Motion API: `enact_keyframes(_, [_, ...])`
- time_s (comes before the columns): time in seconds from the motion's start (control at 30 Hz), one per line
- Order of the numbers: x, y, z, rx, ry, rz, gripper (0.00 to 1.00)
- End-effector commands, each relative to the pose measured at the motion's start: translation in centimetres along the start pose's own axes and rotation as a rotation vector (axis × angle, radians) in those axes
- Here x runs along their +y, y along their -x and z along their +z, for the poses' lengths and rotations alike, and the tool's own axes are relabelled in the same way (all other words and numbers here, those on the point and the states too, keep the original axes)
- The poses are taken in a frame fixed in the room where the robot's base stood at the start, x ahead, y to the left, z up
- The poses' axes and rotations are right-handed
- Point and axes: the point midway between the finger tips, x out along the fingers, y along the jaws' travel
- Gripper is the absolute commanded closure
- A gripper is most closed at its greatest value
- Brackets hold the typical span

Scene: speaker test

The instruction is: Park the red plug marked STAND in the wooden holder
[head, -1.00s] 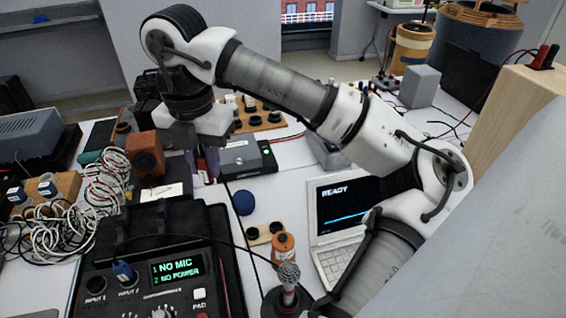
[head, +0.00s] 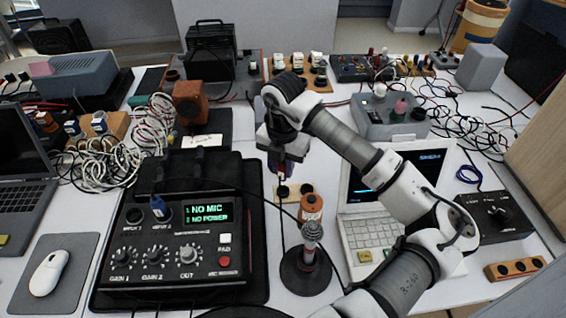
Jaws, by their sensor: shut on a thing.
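My gripper (head: 283,168) points down near the middle of the table, behind the mixer box, and is shut on a small dark reddish plug (head: 286,176). The fingers hide most of the plug, and I cannot read any marking on it. A thin black cable runs down below the gripper. A small wooden block with two dark round sockets (head: 306,187) lies just below the gripper in the picture. Another wooden block with several dark holes (head: 515,268) lies at the right front. I cannot tell which block is the holder, and no red plug visibly sits in either.
The mixer box (head: 180,240) reads NO MIC and NO POWER. An orange bottle (head: 311,208) and a microphone on a round stand (head: 307,270) stand close in front of the gripper. A white laptop (head: 368,238) is to the right; tangled cables (head: 115,150) lie left.

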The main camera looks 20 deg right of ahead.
Motion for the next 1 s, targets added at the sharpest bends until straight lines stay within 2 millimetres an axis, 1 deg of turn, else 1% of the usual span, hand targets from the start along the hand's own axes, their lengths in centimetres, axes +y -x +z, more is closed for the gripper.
enact_keyframes(0.03, [0.0,-0.5,0.0,0.001,0.000,0.001,1.00])
enact_keyframes(0.6, [0.0,-4.5,0.0,0.000,0.000,0.000,1.00])
enact_keyframes(0.8, [0.0,-5.1,0.0,0.000,0.000,0.000,1.00])
enact_keyframes(1.0, [0.0,-5.1,0.0,0.000,0.000,0.000,1.00])
